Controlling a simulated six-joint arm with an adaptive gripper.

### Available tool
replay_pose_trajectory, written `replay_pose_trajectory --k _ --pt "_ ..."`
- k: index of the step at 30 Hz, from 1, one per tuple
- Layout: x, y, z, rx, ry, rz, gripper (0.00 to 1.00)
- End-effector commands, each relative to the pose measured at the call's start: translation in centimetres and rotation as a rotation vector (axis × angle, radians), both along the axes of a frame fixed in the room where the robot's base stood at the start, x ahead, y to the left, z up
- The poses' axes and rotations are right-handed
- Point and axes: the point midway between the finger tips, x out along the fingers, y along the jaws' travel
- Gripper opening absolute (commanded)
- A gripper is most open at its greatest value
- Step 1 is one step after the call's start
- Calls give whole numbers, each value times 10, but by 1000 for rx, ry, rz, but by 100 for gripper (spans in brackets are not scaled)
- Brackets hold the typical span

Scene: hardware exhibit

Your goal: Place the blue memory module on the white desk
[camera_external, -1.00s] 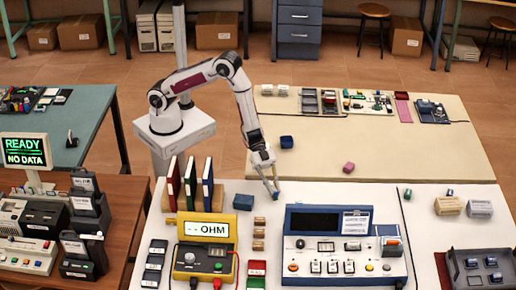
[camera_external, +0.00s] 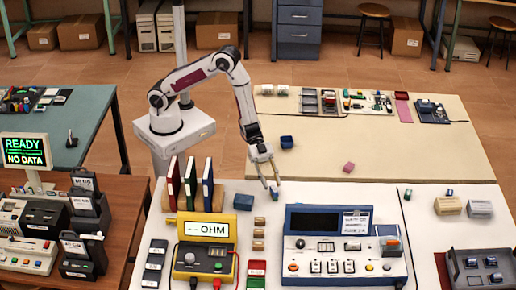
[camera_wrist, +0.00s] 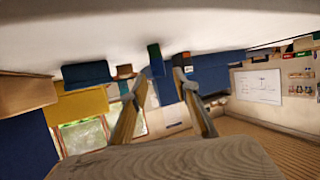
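A small blue module (camera_external: 274,193) lies on the white desk (camera_external: 330,190), just below my gripper's fingertips. In the wrist view, a small teal-blue piece (camera_wrist: 155,58), seemingly the same module, rests against the white surface between and beyond the fingertips. My gripper (camera_external: 270,184) points down over the back part of the white desk. Its two fingers are spread, and the wrist view also shows my gripper (camera_wrist: 160,84) with a clear gap between the fingers. Nothing appears clamped in it.
A blue-framed console (camera_external: 315,222) stands in front of my gripper. A yellow OHM meter (camera_external: 203,245), a dark blue block (camera_external: 243,202) and upright books (camera_external: 190,182) are to its left. A blue block (camera_external: 287,142) and a pink block (camera_external: 348,168) lie on the beige table.

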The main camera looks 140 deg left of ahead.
Motion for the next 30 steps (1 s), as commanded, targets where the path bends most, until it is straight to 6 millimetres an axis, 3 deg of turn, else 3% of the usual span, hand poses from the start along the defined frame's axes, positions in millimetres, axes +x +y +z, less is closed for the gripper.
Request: replay_pose_trajectory --k 15,30 --pt "-62 27 28 0 -2 2 30" --pt "-75 31 34 0 -1 0 30"
